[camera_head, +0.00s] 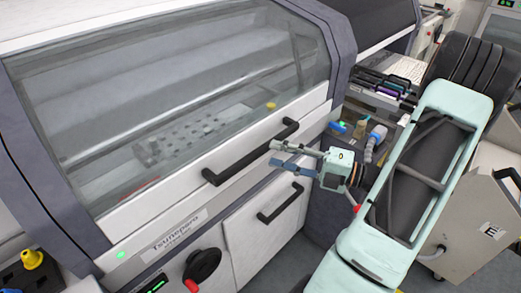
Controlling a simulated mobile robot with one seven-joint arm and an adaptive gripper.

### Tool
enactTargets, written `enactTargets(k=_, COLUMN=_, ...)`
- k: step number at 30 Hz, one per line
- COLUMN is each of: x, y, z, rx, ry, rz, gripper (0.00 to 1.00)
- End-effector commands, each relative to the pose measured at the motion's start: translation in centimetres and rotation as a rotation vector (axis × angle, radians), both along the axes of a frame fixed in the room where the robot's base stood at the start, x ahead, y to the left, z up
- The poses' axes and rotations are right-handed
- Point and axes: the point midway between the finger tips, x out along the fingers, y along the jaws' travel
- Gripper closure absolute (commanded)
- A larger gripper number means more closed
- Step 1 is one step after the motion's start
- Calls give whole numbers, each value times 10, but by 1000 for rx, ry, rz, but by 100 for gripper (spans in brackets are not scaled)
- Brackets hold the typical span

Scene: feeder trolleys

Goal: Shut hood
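The hood (200,110) of the machine has a large clear window and a white lower panel. It looks lowered, with its bottom edge close along the machine front; I cannot tell whether a small gap remains. Its black bar handle (250,153) runs slantwise across the white panel. My gripper (272,154) reaches in from the right, near the handle's right half. Its two fingers are apart with nothing seen between them. Whether a fingertip touches the hood or handle is unclear.
Below the hood is a white door with a black handle (280,203), a black rotary knob (202,265) and a label (174,236). At the right stand a cluttered trolley (385,95) and a beige cabinet (480,220). A yellow-topped part (32,258) is at lower left.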

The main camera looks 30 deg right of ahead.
Motion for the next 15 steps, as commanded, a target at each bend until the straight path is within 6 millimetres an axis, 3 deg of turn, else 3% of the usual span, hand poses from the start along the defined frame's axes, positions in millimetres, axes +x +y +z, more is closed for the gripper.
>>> enactTargets(k=6, x=27, y=25, z=0, rx=-1, ry=0, rz=2, gripper=64)
enactTargets(k=15, x=40, y=37, z=0, rx=-2, ry=1, rz=1, gripper=64)
